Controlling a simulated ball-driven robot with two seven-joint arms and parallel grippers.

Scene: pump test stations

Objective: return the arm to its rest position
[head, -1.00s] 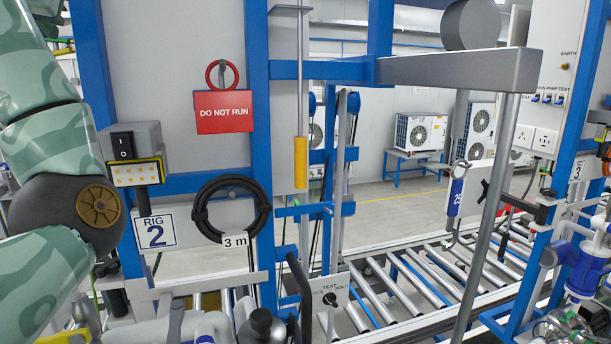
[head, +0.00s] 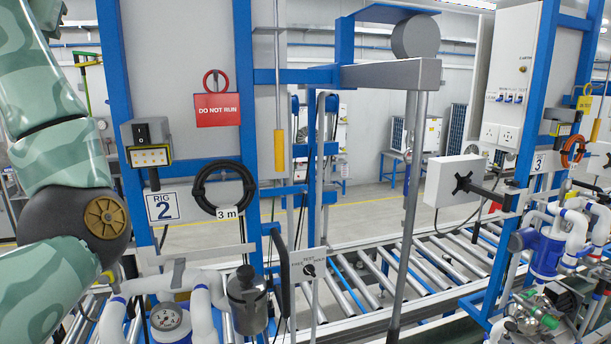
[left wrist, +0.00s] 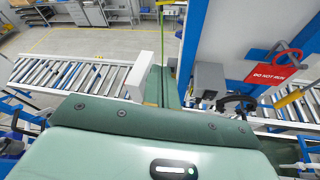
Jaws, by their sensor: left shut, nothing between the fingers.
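My left arm (head: 62,165), patterned in pale green with a dark round joint, comes down the left side of the head view. Its gripper is outside that view. In the left wrist view my green wrist housing fills the bottom, and the dark green fingers of my left gripper (left wrist: 164,88) stand beyond it, shut and empty. They point towards the roller conveyor (left wrist: 75,78) and floor, with rig hardware close on the right. My right gripper shows in neither view.
The rig 2 frame carries a red DO NOT RUN sign (head: 217,109), a switch box (head: 147,143) and a coiled black hose (head: 198,190). A grey beam (head: 395,74) and slanted post (head: 408,210) stand right of it.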

